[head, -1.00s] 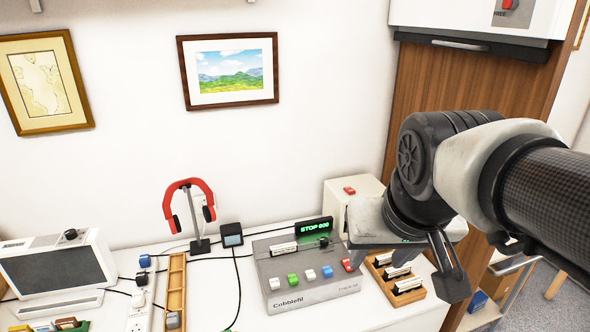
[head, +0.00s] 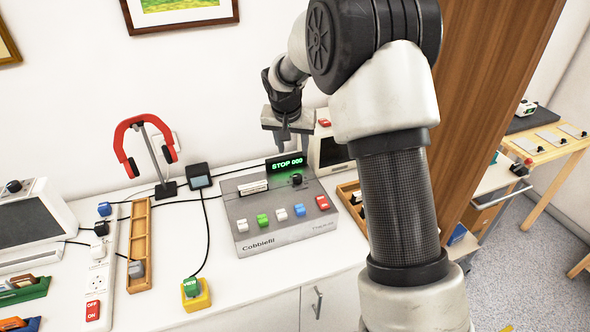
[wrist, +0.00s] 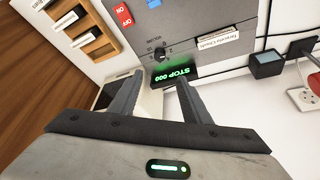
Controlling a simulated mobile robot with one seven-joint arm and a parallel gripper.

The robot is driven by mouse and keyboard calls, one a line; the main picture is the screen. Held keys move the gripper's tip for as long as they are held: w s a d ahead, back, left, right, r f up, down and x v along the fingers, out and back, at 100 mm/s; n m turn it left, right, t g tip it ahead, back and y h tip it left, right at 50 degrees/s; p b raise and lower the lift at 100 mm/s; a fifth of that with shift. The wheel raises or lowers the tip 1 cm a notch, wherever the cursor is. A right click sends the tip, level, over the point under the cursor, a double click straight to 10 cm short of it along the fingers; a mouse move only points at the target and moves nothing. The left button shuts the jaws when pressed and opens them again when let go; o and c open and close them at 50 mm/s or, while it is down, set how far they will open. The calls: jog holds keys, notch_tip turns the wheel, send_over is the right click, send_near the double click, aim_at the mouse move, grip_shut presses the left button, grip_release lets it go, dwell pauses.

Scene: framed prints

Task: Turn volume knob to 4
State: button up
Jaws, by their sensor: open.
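The grey Cobblefil player (head: 272,228) stands on the white counter with a row of coloured buttons and a green display reading STOP 000 (head: 286,163). Its black volume knob (head: 296,179) sits at the upper right of its top face. In the wrist view the knob (wrist: 160,53) shows with printed numbers around it, upside down; its exact setting is too small to read. My gripper (head: 289,142) hangs above the back of the player, near the display. In the wrist view its two fingers (wrist: 156,94) are apart and empty, with the knob just beyond and between them.
A red headphone stand (head: 145,145) and a small black box (head: 199,175) stand left of the player. A yellow block with a green button (head: 194,293) is in front. A wooden rack (head: 350,200) is at the right. Cables cross the counter.

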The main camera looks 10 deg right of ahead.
aim_at(297, 176)
jog(key=x, duration=1.6)
jog(key=shift+s+f, duration=0.1)
jog(key=shift+f, duration=0.15)
jog(key=shift+c, duration=0.2)
jog(key=c, duration=1)
